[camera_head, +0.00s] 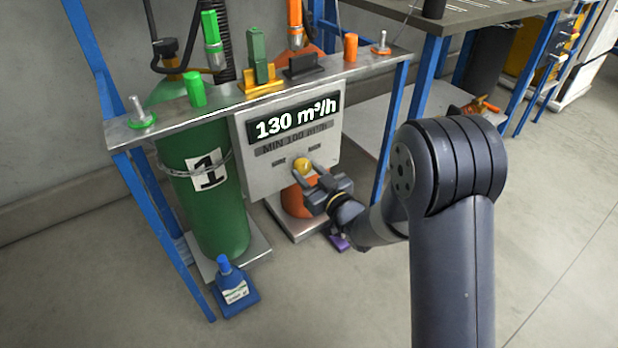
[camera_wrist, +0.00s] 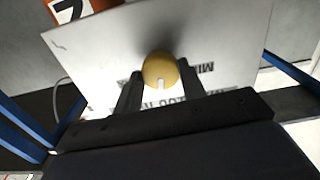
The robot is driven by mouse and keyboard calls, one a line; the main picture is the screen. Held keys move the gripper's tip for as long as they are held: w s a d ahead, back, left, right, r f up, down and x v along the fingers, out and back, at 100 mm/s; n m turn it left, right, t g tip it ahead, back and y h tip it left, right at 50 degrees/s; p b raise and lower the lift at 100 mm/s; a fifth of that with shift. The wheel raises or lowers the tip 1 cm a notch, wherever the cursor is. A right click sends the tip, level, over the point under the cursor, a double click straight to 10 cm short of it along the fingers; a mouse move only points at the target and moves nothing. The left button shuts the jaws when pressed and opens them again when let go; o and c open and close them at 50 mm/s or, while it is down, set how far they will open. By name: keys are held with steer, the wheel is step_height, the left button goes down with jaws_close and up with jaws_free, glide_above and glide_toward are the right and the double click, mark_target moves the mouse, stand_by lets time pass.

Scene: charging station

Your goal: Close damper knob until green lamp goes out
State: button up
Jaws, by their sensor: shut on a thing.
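The damper knob (camera_head: 302,164) is round and yellow, on the front of a light grey panel (camera_head: 262,183) under the shelf. Above it a dark display (camera_head: 296,117) reads 130 m³/h, with a label MIN 100 m³/h below. My gripper (camera_head: 305,174) reaches the panel from the lower right, its jaws shut on the knob. In the wrist view the knob (camera_wrist: 158,66) sits between the two dark fingers (camera_wrist: 160,84), and its white pointer mark faces my gripper. I cannot make out a lit green lamp in either view.
A green cylinder marked 1 (camera_head: 212,215) stands left of the panel, an orange one (camera_head: 300,204) behind it. A blue bottle (camera_head: 232,285) stands on the floor. Blue shelf legs (camera_head: 393,128) flank the panel.

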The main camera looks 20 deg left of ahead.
steer(key=o, duration=1)
steer(key=shift+c, duration=0.2)
steer(key=p+v, duration=0.2)
steer(key=v, duration=0.8)
steer(key=shift+s+d, duration=0.25)
steer(key=shift+s, duration=0.05)
steer(key=shift+a, duration=0.1)
steer(key=b+x, duration=0.2)
steer(key=x, duration=0.8)
steer(key=shift+w+a, duration=0.25)
steer(key=shift+w, duration=0.1)
steer(key=shift+r+m+p, duration=0.15)
steer(key=shift+m+p, duration=0.15)
steer(key=shift+p, duration=0.2)
steer(key=shift+m+p, duration=0.3)
